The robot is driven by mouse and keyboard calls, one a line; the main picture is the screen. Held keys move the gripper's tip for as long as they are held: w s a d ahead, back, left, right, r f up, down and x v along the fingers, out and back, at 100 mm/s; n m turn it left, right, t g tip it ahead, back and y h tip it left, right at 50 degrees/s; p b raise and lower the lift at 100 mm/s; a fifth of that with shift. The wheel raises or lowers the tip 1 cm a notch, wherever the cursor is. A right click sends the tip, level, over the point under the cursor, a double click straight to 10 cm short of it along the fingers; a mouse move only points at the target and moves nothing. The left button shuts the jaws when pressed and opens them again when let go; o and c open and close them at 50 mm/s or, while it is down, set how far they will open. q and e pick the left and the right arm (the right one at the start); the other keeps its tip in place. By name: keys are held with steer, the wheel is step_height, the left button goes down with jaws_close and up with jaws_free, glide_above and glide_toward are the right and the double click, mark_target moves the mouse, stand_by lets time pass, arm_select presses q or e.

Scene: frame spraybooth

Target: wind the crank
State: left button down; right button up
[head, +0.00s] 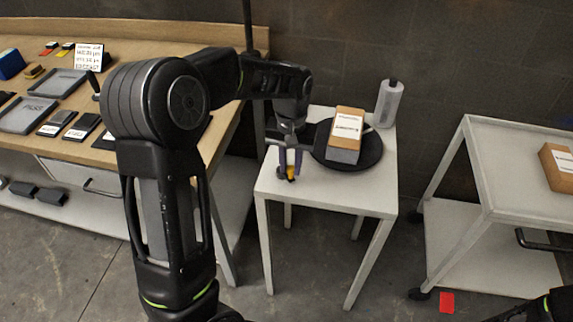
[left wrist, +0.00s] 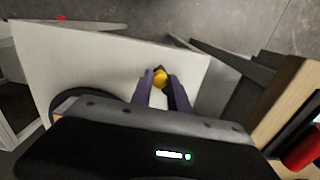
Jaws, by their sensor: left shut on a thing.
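The crank shows as a yellow knob (head: 291,173) beside a round black turntable (head: 371,158) on a small white table (head: 335,195). A box (head: 345,140) with a white label stands on the turntable. My left gripper (head: 290,166) points down at the table's front left part and is shut on the yellow knob. In the left wrist view the knob (left wrist: 160,78) sits between the purple fingertips (left wrist: 161,90). The crank's arm is mostly hidden by my gripper. My right gripper is not in view.
A grey roll or bottle (head: 388,103) stands at the small table's back right corner. A wooden bench (head: 150,40) with trays and labelled items is at the left. A white cart (head: 505,185) with a box is at the right. A red patch (head: 447,302) lies on the floor.

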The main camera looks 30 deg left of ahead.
arm_select(q)
steer(key=n, duration=0.1)
steer(key=w+n, duration=0.1)
steer(key=n, duration=0.2)
steer(key=shift+w+d+n, duration=0.3)
steer(key=shift+w, duration=0.05)
steer(key=n, duration=0.1)
steer(key=w+n+p, duration=0.1)
steer(key=n, duration=0.1)
steer(key=w+n, duration=0.1)
steer(key=n, duration=0.1)
steer(key=shift+a+r, duration=0.1)
steer(key=shift+a, duration=0.05)
steer(key=n, duration=0.1)
steer(key=n+p, duration=0.1)
steer(key=w+n, duration=0.1)
steer(key=n, duration=0.1)
steer(key=shift+a, duration=0.4)
steer(key=n, duration=0.2)
steer(key=n+p, duration=0.1)
steer(key=shift+w+a, duration=0.3)
steer(key=shift+a, duration=0.05)
steer(key=n, duration=0.1)
steer(key=a+n+p, duration=0.1)
steer(key=n, duration=0.2)
steer(key=shift+w+a+n+p, duration=0.25)
steer(key=shift+w+n+p, duration=0.05)
steer(key=shift+p, duration=0.05)
steer(key=c, duration=1.3)
jaws_free()
